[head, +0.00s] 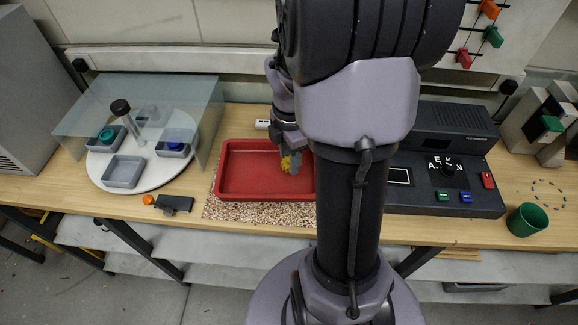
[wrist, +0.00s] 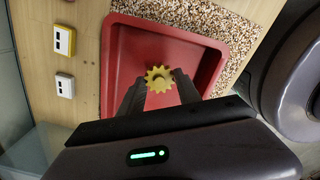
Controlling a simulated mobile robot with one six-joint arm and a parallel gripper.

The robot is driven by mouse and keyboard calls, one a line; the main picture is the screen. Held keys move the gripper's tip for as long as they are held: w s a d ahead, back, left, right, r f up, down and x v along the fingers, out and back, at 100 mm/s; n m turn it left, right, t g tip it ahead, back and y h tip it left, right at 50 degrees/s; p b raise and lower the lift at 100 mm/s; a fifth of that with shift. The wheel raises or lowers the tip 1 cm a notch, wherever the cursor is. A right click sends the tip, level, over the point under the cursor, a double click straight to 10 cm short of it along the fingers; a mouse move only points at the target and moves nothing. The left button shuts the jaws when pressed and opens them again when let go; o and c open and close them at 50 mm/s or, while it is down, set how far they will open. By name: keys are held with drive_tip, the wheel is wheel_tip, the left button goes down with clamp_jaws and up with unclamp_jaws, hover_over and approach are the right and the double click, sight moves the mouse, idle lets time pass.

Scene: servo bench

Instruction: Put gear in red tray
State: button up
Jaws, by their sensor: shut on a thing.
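The yellow gear (wrist: 158,79) is held between the two fingertips of my gripper (wrist: 157,84) in the wrist view. The gripper is shut on it. In the head view the gear (head: 291,163) shows at the right part of the red tray (head: 240,195), over its inside, with my gripper (head: 292,165) above it. The red tray also shows in the wrist view (wrist: 112,60), behind the gear. I cannot tell whether the gear touches the tray floor. The tray's right end is partly hidden by my arm in the head view.
The tray lies on a speckled mat (head: 260,213). At left, a white turntable (head: 130,175) with small grey trays stands under a clear cover (head: 190,100). A dark control box (head: 440,165) and a green cup (head: 527,219) are at right. White sockets (wrist: 64,85) sit beside the tray.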

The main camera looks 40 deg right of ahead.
drive_tip(key=shift+f+b, duration=0.9)
drive_tip(key=shift+f, duration=0.9)
drive_tip(key=o, duration=1.3)
drive_tip(key=shift+r, duration=0.1)
wheel_tip(320, 180, up, 12)
drive_tip(key=p, duration=0.6)
drive_tip(key=s+a+r+m+t, duration=0.2)
drive_tip(key=a+r+m, duration=0.1)
drive_tip(key=a+m, duration=0.3)
drive_tip(key=s+a+r+m+t+y, duration=0.1)
drive_tip(key=a+r+m, duration=0.3)
drive_tip(key=a, duration=0.6)
drive_tip(key=s+a+r+m+t+y, duration=0.1)
drive_tip(key=s+a+r+m, duration=0.3)
drive_tip(key=a+m, duration=0.4)
drive_tip(key=shift+a+r+m+t, duration=0.2)
drive_tip(key=shift+m+t, duration=0.2)
drive_tip(key=shift+t, duration=0.5)
drive_tip(key=shift+f, duration=0.15)
